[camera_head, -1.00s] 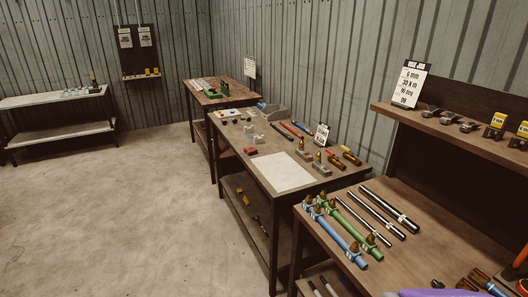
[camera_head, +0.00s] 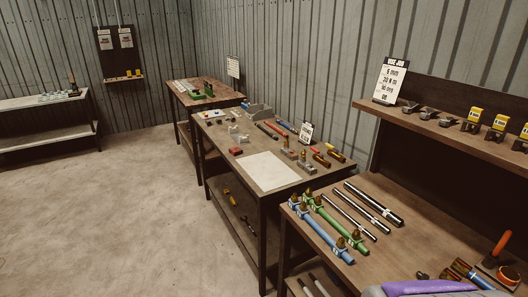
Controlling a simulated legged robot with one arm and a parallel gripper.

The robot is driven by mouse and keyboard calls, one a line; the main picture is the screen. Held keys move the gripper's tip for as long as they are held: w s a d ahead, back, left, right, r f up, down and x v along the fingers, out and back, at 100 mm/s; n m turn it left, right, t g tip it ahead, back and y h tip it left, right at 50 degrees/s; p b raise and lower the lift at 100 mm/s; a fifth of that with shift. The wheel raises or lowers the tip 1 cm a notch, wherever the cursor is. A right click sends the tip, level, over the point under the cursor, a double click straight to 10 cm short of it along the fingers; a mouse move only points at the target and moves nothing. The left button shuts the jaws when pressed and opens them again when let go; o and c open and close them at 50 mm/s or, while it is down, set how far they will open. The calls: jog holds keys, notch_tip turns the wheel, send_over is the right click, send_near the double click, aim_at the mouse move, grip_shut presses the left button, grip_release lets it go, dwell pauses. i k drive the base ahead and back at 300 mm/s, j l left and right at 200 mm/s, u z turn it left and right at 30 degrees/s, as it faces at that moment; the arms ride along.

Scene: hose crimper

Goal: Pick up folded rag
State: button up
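I cannot make out a folded rag for certain in the head view. A flat pale sheet (camera_head: 267,171) lies on the front part of the middle workbench (camera_head: 238,172); whether it is cloth, paper or a mat I cannot tell. A small red item (camera_head: 235,150) lies on the same bench behind it, too small to identify. A purple and grey part of my own body shows at the bottom right edge. My gripper's fingers are not in view.
The near bench (camera_head: 385,262) holds blue hoses (camera_head: 322,237), green hoses (camera_head: 338,226), dark rods and loose tools. A shelf (camera_head: 440,128) with a sign (camera_head: 391,80) stands above it. Another bench (camera_head: 205,99) stands farther back. The concrete floor (camera_head: 110,215) at left is clear.

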aim_at(235, 151)
jog(key=i+j+z, duration=0.1)
jog(key=i+j, duration=0.25)
jog(key=i+j+z, duration=0.1)
jog(key=i+j, duration=0.2)
jog(key=j, duration=0.15)
jog(key=i+j+z, duration=0.1)
jog(key=i+j, duration=0.2)
jog(key=j, duration=0.15)
jog(key=i+j+z, duration=0.1)
jog(key=i+j, duration=0.2)
jog(key=j, duration=0.15)
jog(key=i+j+z, duration=0.1)
jog(key=i+j, duration=0.15)
jog(key=j, duration=0.25)
jog(key=i+j+z, duration=0.1)
jog(key=i+j, duration=0.15)
jog(key=j, duration=0.25)
jog(key=i+j+z, duration=0.1)
jog(key=i+j, duration=0.15)
jog(key=j, duration=0.25)
jog(key=i+j+z, duration=0.1)
jog(key=j, duration=0.45)
jog(key=i, duration=0.1)
